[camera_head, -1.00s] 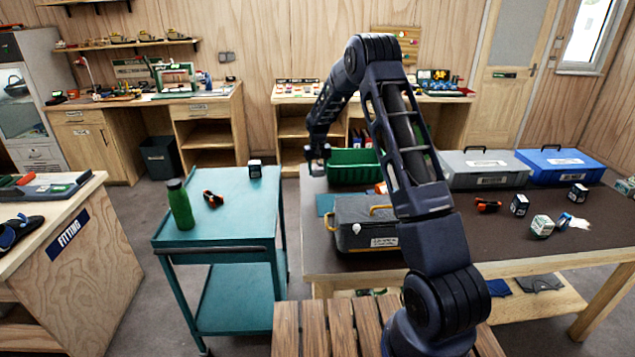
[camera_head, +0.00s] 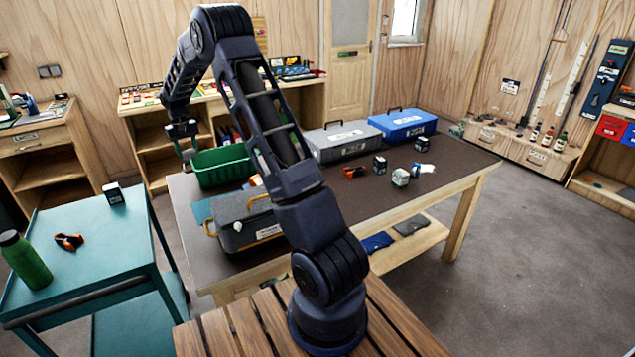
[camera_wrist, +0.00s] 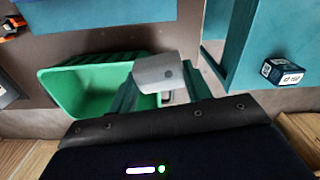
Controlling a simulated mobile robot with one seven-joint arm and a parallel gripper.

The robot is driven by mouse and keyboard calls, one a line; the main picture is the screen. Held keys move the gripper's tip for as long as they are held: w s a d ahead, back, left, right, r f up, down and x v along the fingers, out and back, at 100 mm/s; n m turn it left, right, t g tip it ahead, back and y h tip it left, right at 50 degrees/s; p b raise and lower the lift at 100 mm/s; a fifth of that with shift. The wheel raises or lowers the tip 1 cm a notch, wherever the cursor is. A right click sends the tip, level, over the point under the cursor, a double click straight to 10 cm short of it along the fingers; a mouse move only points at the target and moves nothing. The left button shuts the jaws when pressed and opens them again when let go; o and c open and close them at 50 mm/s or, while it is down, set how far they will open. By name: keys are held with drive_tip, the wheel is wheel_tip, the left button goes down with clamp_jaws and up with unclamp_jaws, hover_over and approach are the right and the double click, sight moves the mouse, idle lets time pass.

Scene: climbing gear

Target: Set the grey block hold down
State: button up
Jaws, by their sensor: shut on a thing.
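In the head view the gripper hangs at the left end of the brown table (camera_head: 400,190), just left of the green bin (camera_head: 222,167), and the hold is too small to make out there. In the wrist view the hold overlaps the right edge of the green bin (camera_wrist: 60,85); I cannot tell its height above it.
A teal cart (camera_head: 85,235) with a green bottle (camera_head: 24,262), orange-black clamp (camera_head: 69,242) and small box (camera_head: 113,194) stands left, across a floor gap.

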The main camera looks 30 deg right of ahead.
drive_tip(key=d, duration=1.5)
drive_tip(key=m, duration=0.2)
hover_over(332, 185)
wheel_tip(332, 185, down, 20)
drive_tip(key=shift+r, duration=0.1)
drive_tip(key=o, duration=0.7)
drive_tip(key=shift+c, duration=0.2)
drive_tip(key=o, duration=0.3)
